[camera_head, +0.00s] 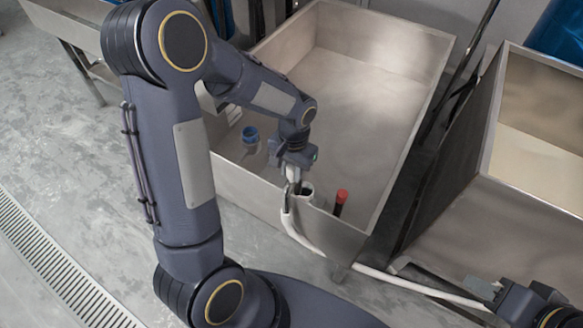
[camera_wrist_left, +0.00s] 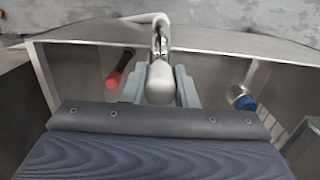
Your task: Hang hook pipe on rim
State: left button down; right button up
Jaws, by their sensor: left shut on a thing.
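The white hook pipe (camera_head: 288,205) is at the near rim of the metal tank (camera_head: 238,178). My left gripper (camera_head: 294,178) is shut on the pipe just above that rim. In the left wrist view the pipe (camera_wrist_left: 160,82) lies between the fingers (camera_wrist_left: 160,88), and its metallic bend crosses the rim line. Its white hose hangs outside the tank and runs right along the floor side. I cannot tell whether the bend rests on the rim. My right gripper (camera_head: 484,289) is at the lower right beside the hose; its fingertips are too unclear to read.
A red-and-black handle (camera_head: 341,202) stands inside the tank, right of the pipe. A blue-ended fitting (camera_head: 250,135) is at the tank's left side. A second metal tank (camera_head: 500,215) stands at the right. Most of the first tank's interior is clear.

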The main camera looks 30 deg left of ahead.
aim_at(291, 181)
pick_arm(q)
jog(key=shift+f+b, duration=1.7)
jog(key=shift+f, duration=0.7)
jog(key=c, duration=1.1)
grip_release()
jog(key=shift+w+r+p, duration=0.15)
jog(key=shift+r+p, duration=0.3)
jog(key=shift+r, duration=1.5)
jog(key=shift+w+r+p, duration=0.15)
jog(key=shift+r+p, duration=0.3)
jog(key=shift+r, duration=1.5)
